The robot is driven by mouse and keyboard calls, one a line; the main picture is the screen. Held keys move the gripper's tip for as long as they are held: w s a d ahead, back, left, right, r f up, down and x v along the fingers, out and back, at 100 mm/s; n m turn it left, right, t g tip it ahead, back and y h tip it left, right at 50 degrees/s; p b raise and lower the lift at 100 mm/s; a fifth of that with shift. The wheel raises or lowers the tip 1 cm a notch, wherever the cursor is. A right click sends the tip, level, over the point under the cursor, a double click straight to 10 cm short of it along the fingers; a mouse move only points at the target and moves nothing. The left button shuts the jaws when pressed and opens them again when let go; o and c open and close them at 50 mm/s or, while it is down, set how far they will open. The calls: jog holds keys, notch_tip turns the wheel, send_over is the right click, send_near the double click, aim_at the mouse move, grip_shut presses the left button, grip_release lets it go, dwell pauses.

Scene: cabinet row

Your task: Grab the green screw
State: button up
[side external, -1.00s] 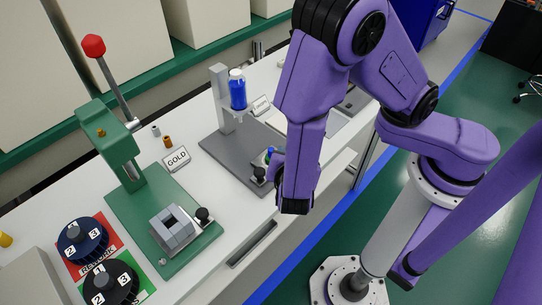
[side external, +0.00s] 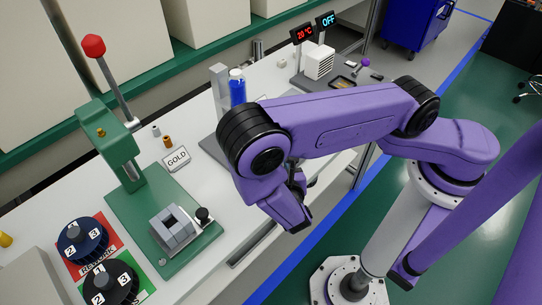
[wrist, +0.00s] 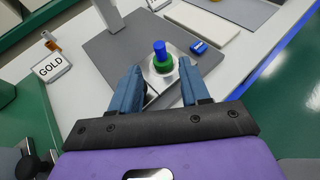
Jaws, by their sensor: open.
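In the side external view my arm hides the screw and most of the gripper.
A GOLD sign (side external: 177,158) stands left of the grey board. A green press (side external: 110,140) with a grey block fixture (side external: 172,226) is further left. A small blue item (wrist: 199,47) lies right of the screw. A blue bottle (side external: 237,86) is behind my arm.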

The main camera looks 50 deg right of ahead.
jog(key=x, duration=0.9)
grip_shut()
